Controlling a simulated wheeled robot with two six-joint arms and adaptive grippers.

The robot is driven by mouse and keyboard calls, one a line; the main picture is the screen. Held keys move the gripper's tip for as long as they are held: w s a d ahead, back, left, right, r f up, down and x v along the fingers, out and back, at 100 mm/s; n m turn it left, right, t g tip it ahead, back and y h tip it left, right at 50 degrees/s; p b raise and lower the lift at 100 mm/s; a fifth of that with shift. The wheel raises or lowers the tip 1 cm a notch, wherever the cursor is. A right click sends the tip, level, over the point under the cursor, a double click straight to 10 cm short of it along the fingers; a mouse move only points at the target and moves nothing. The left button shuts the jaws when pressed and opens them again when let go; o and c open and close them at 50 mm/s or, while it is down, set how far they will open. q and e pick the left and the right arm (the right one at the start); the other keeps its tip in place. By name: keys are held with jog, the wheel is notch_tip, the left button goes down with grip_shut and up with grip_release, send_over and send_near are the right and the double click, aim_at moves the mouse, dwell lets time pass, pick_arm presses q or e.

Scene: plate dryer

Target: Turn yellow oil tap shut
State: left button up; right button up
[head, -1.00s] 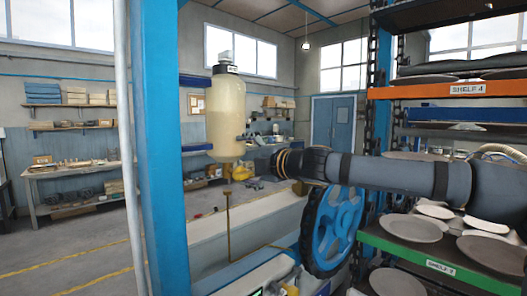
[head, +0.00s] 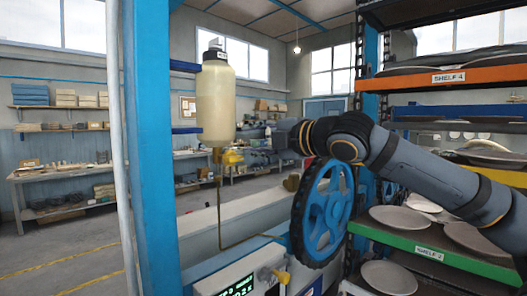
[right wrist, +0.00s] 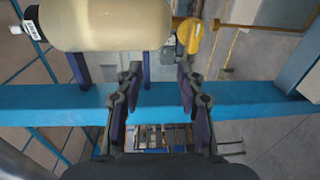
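The oil tap has a yellow handle (head: 233,157) below a tall bottle of pale oil (head: 215,105). My left gripper is out of view.
A blue beam (right wrist: 240,100) crosses behind the fingers. A blue handwheel (head: 325,210) is below my right arm. Plate shelves (head: 440,262) fill the right; a blue post (head: 150,150) stands left.

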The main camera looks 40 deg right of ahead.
jog(key=s+b, duration=0.1)
jog(key=s, duration=0.2)
jog(key=shift+s+r+b, duration=0.1)
jog(key=shift+s+b, duration=0.25)
jog(key=shift+b, duration=0.05)
jog(key=shift+a, duration=0.1)
dwell(0.4)
